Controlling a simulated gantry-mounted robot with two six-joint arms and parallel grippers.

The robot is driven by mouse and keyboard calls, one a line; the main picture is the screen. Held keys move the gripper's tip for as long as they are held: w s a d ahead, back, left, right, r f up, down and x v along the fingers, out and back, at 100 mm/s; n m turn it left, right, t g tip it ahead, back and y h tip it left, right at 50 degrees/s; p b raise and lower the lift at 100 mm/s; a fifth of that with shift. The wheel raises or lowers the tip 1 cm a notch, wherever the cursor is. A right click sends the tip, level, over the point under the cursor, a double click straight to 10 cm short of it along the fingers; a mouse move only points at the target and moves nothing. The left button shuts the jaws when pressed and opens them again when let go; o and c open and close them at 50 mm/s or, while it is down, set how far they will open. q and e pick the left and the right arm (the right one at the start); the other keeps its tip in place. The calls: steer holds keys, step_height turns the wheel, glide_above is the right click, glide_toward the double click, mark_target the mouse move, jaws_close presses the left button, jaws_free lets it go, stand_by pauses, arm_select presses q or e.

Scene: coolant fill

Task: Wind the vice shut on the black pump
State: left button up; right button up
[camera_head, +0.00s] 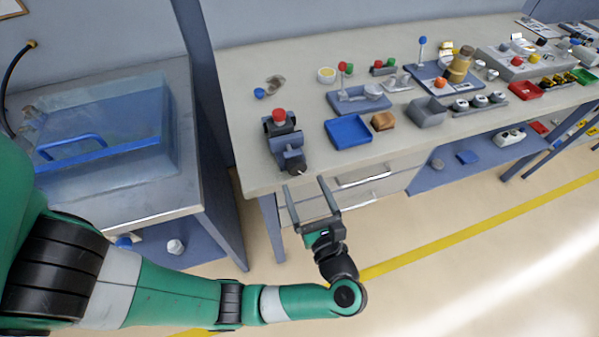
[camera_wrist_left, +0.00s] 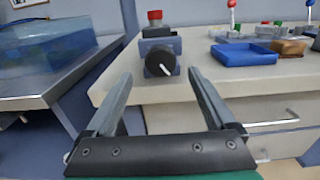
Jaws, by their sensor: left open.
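The blue-grey vice (camera_head: 290,158) stands at the front left edge of the workbench. The black pump (camera_head: 281,128), with a red cap on top, is at the vice; whether the jaws touch it cannot be told. In the left wrist view the vice (camera_wrist_left: 146,45) faces me, with a round black knob (camera_wrist_left: 160,64) bearing a white mark on its front. The red cap (camera_wrist_left: 155,16) shows above. My left gripper (camera_head: 307,187) is open and empty in front of the bench edge, its fingers pointing at the vice. The knob appears between the fingertips, apart from them. My right gripper is not in view.
A blue tray (camera_head: 348,131) and a brown block (camera_head: 383,121) lie right of the vice. A tank (camera_head: 105,125) sits on the separate left table. Drawers (camera_head: 357,176) are below the bench top.

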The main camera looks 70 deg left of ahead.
mark_target(298, 171)
arm_select(q)
steer(key=a, duration=0.5)
steer(key=shift+w, duration=0.15)
steer(key=c, duration=1.4)
steer(key=shift+m, duration=0.7)
steer(key=o, duration=1.4)
